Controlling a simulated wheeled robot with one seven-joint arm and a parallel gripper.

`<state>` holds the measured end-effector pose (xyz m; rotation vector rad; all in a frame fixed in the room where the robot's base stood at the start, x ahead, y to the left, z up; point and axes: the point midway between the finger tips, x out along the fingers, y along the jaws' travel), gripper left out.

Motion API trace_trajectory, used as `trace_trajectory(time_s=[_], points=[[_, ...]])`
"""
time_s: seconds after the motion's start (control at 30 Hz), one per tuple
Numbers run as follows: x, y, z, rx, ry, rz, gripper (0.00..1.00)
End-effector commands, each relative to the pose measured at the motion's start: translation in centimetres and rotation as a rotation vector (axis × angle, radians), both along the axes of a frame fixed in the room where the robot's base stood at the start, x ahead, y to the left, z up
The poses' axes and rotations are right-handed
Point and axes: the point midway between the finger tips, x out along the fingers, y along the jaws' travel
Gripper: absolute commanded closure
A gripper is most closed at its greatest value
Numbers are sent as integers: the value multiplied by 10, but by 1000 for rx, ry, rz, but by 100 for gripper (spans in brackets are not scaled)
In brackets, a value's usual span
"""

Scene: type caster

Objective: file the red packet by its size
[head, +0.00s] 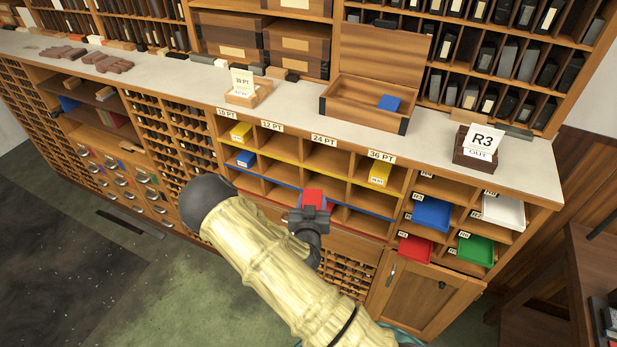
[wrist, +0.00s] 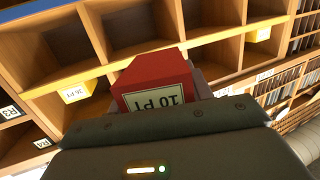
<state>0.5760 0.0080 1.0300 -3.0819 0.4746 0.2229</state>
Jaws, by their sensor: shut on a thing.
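My gripper (head: 311,212) is shut on the red packet (head: 313,197), in front of the pigeonhole rack. In the wrist view the red packet (wrist: 155,80) shows a pale label that appears to read 10 PT, upside down. The rack's columns carry size labels that appear to read 10 PT (head: 227,114), 12 PT (head: 272,127), 24 PT (head: 324,140) and 36 PT (head: 381,156). Its rows have yellow, blue and red edge strips. Yellow packets lie in the upper row's first (head: 241,131) and last (head: 379,172) columns. A blue packet (head: 245,158) lies below the first.
An open wooden box (head: 365,118) with a blue packet (head: 389,103) stands on the counter. An R3 OUT sign (head: 481,142) stands at right. Blue (head: 432,213), white (head: 504,211), red (head: 415,248) and green (head: 475,249) trays sit in cubbies right of the rack.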

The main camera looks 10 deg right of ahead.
Motion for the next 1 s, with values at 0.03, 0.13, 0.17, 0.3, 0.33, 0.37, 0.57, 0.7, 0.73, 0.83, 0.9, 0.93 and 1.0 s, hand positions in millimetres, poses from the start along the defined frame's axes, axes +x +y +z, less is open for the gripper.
trace_trajectory(time_s=[0.03,0.13,0.17,0.3,0.33,0.37,0.57,0.7,0.73,0.83,0.9,0.93,1.0], points=[[-7,0,-12,-7,4,27,100],[-19,0,-32,-7,4,81,100],[-23,0,-38,-7,5,97,100],[-40,0,-63,-3,4,167,100],[-45,-1,-69,-4,6,182,100],[-49,-1,-74,-2,5,197,100],[-73,-6,-101,0,6,275,100],[-81,-7,-109,6,4,303,100],[-82,-7,-109,6,4,305,100],[-83,-7,-110,8,4,307,100],[-82,-7,-110,7,3,307,100],[-82,-7,-110,7,3,306,100],[-82,-8,-110,7,3,306,100]])
